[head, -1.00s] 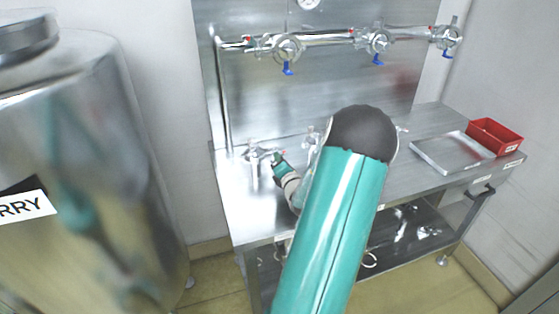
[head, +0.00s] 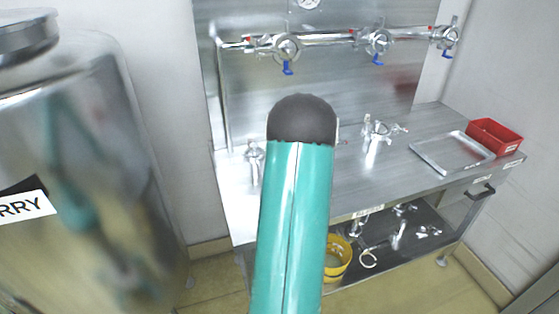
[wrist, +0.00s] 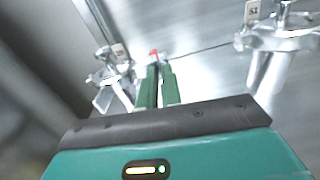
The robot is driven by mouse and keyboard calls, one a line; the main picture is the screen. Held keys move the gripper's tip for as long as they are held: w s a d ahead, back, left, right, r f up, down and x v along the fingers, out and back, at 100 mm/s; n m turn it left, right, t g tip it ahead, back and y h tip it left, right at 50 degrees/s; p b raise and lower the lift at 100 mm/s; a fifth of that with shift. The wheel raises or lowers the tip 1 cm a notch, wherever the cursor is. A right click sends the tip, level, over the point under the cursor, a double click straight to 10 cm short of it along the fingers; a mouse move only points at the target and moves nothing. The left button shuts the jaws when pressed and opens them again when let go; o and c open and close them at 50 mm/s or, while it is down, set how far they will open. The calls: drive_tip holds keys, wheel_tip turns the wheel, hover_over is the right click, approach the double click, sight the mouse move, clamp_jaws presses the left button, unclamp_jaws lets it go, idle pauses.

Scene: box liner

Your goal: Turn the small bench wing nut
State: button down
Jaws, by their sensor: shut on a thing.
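My gripper (wrist: 160,72) is shut in the wrist view, with its two green fingers close together. A small red-tipped part (wrist: 154,54) shows at the fingertips, which I take for the small bench wing nut; the rest of it is hidden or blurred. A metal bench fitting (wrist: 112,78) stands left of the fingers, and a larger fitting (wrist: 280,42) stands to their right, apart from them. In the head view my arm hides the gripper. The left bench fitting (head: 254,160) and the right bench fitting (head: 375,135) show on either side of my arm.
Wall valves with blue levers (head: 377,58) run above the steel bench (head: 350,188). A metal tray (head: 450,152) and a red bin (head: 495,137) occupy its right end. A yellow bucket (head: 338,258) stands below. A large steel tank (head: 75,170) fills the left.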

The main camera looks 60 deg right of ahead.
drive_tip(key=shift+n, duration=0.9)
drive_tip(key=c, duration=1.6)
unclamp_jaws()
drive_tip(key=shift+s, duration=0.1)
drive_tip(key=v, duration=1.3)
drive_tip(key=shift+s+a, duration=0.2)
drive_tip(key=shift+a, duration=0.1)
